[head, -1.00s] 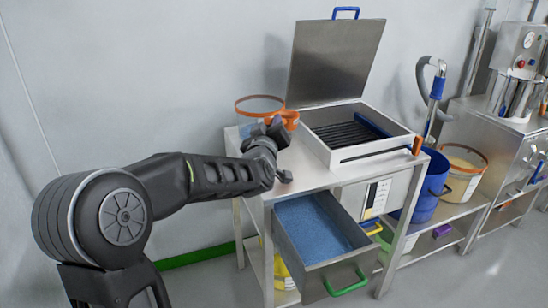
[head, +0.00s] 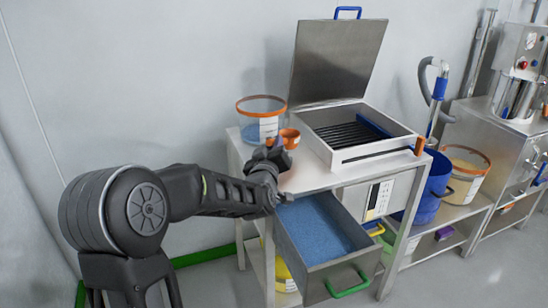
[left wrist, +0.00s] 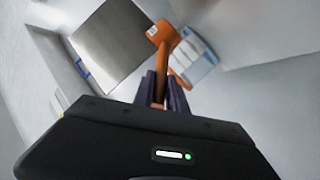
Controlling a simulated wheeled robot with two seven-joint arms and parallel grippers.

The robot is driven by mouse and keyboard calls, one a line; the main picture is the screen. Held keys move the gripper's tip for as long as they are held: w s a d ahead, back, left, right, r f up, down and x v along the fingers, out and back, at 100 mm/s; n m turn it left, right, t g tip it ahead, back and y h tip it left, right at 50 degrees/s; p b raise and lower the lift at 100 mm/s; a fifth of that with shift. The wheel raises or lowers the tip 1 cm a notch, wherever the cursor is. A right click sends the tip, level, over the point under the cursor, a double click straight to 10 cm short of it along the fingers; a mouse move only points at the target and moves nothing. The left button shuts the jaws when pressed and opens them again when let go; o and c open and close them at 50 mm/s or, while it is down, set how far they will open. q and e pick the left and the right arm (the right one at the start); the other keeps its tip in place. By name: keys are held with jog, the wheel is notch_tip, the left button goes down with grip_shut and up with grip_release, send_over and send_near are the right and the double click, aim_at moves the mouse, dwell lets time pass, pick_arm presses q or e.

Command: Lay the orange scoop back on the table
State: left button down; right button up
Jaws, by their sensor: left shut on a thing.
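The orange scoop (head: 291,139) is held in my left gripper (head: 271,154), over the left part of the steel table (head: 312,178) in the head view. In the left wrist view, the gripper (left wrist: 163,88) is shut on the scoop's handle, and the orange scoop head (left wrist: 161,33) points away from the jaws. The head view does not clearly show whether the scoop touches the tabletop. My right gripper is in neither current view.
A clear tub (head: 262,128) with an orange rim stands behind the scoop. An open-lidded steel box (head: 345,155) sits to the right. Below, a drawer with blue contents (head: 318,230) is pulled out. Some bare tabletop lies in front of the box.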

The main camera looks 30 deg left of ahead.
pick_arm(q)
jog(key=shift+f, duration=1.85)
jog(key=shift+f+b, duration=0.15)
jog(key=shift+b, duration=0.25)
jog(key=c, duration=1.3)
grip_release()
jog(key=shift+c, duration=0.2)
jog(key=shift+s+d, duration=0.1)
jog(key=shift+s, duration=0.05)
jog(key=v, duration=1.1)
jog(key=shift+s+d, duration=0.15)
jog(key=shift+s, duration=0.2)
